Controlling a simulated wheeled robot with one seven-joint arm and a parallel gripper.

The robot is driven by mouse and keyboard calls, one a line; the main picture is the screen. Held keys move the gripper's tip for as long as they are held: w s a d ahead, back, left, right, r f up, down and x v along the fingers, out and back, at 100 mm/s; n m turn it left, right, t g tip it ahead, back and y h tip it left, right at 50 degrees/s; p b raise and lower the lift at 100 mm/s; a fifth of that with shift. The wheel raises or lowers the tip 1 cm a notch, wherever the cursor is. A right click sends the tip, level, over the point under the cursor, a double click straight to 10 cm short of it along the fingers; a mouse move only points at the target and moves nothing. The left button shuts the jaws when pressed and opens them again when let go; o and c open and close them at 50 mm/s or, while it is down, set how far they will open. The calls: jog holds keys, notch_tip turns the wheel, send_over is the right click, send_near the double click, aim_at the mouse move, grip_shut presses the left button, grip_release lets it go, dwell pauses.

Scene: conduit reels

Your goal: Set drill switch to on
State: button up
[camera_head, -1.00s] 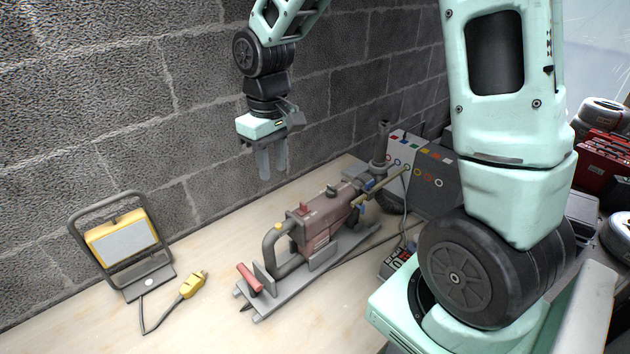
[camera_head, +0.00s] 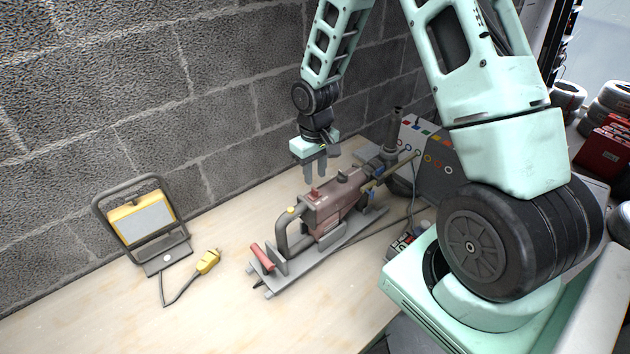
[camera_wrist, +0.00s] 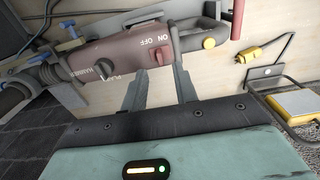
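The drill (camera_head: 335,208), dull red with a grey handle, lies on its grey stand on the workbench. Its small red switch (camera_head: 315,194) sits on the upper side of the body. In the wrist view the switch (camera_wrist: 163,55) stands beside upside-down ON and OFF lettering. I cannot tell which way it is set. My gripper (camera_head: 316,182) is just above the switch, fingers pointing down. In the wrist view my gripper (camera_wrist: 160,70) has its fingers apart, with the switch showing between their tips. Nothing is held, and contact with the drill is not visible.
A dark dial (camera_wrist: 103,68) labelled HAMMER is on the drill body. A yellow work lamp (camera_head: 142,220) and its yellow plug (camera_head: 208,261) are at left. A grey panel box (camera_head: 428,160) stands behind the drill. The block wall (camera_head: 240,110) is close behind my arm.

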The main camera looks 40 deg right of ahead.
aim_at(315, 189)
jog(key=shift+f+p, duration=0.5)
jog(key=shift+f, duration=1.95)
grip_shut()
